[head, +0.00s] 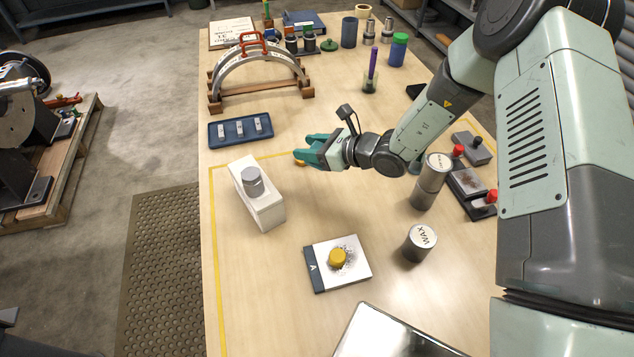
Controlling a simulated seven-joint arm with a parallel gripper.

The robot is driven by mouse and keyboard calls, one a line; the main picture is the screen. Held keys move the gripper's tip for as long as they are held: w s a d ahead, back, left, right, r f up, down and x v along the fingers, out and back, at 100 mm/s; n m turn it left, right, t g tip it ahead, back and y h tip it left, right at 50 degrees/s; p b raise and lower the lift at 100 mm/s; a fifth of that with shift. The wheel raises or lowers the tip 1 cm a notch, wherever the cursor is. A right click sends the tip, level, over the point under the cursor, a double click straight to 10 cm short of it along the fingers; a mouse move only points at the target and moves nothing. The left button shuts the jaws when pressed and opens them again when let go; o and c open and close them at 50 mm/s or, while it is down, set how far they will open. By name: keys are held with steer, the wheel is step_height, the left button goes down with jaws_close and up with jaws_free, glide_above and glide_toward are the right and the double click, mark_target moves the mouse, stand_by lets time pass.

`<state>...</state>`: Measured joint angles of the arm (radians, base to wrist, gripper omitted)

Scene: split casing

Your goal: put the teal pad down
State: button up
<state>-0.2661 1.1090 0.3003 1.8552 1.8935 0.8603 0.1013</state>
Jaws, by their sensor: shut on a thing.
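My gripper (312,150) is in the middle of the head view, above the table near the yellow tape line. It points left and is shut on the teal pad (314,157). The pad shows as teal surfaces at the jaws, and I cannot tell its outline clearly from the fingers. A small orange-yellow spot shows just under the fingertips; I cannot tell whether it is held or lies beneath. A gap to the table seems to remain, but its height is unclear.
A white block (262,207) with a grey weight (252,181) stands left of my gripper. A blue tray (220,138) lies beyond. A card (318,280) bears a yellow disc (338,257). Wax tins (420,241) stand at right. The arched gauge (228,70) stands behind. Bare table lies between.

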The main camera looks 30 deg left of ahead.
mark_target(312, 183)
step_height(312, 183, down, 10)
steer(key=shift+r, duration=0.2)
stand_by(0.3)
steer(key=o, duration=1.1)
steer(key=shift+f, duration=0.1)
steer(key=shift+d+r, duration=0.1)
steer(key=shift+r, duration=0.1)
steer(key=v, duration=1.2)
steer(key=shift+r, duration=0.1)
